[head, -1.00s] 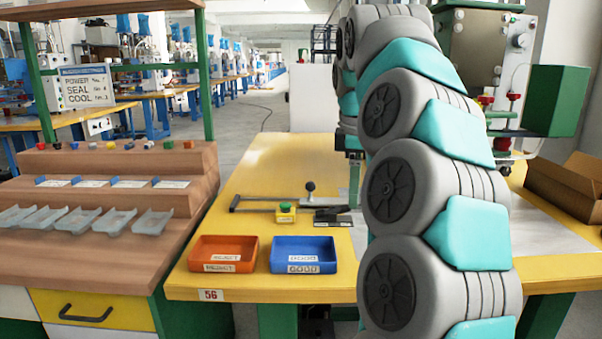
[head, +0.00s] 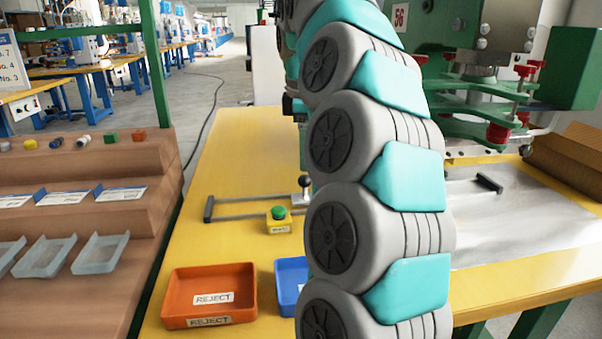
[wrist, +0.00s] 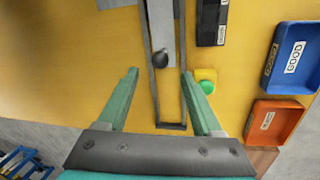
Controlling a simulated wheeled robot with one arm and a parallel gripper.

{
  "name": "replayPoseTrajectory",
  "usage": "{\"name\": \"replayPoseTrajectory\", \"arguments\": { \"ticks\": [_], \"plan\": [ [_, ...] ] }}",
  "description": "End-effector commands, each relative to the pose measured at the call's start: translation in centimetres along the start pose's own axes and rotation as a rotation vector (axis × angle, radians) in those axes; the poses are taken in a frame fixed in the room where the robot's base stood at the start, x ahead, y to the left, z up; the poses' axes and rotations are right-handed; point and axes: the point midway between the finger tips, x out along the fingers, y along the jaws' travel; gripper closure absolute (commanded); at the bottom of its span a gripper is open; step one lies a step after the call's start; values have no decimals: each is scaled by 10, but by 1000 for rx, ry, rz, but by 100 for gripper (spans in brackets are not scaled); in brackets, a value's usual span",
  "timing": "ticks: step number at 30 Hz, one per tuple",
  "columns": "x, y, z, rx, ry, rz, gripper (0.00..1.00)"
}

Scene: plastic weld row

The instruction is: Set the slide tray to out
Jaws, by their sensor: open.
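The slide tray (wrist: 161,22) shows in the wrist view as a grey strip between two dark rails (wrist: 182,90), with a dark ball knob (wrist: 160,58) on its near end. In the head view, the knob (head: 304,183) and the left part of the rails (head: 245,217) show, and my arm hides the rest. My gripper (wrist: 159,74) is open and empty in the wrist view. Its green fingers straddle the rails, one on each side, with the knob between and just beyond the tips. I see no contact with the knob. My arm hides the gripper in the head view.
A yellow button box (head: 279,222) with a green top stands beside the rails, near the right finger in the wrist view. An orange reject bin (head: 210,297) and a blue good bin (head: 289,285) stand in front. A green machine (head: 470,120) stands right.

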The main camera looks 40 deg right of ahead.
Motion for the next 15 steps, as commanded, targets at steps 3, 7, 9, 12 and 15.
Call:
{"name": "replayPoseTrajectory", "arguments": {
  "ticks": [3,7,9,12,15],
  "plan": [
    [16,-1,-1,-3,1,-2,33],
    [32,-1,0,-2,0,-4,33],
    [41,-1,-1,-3,0,-2,33],
    [54,-1,0,-2,-2,-4,33],
    [62,0,0,-1,-1,-1,33]
  ]
}}
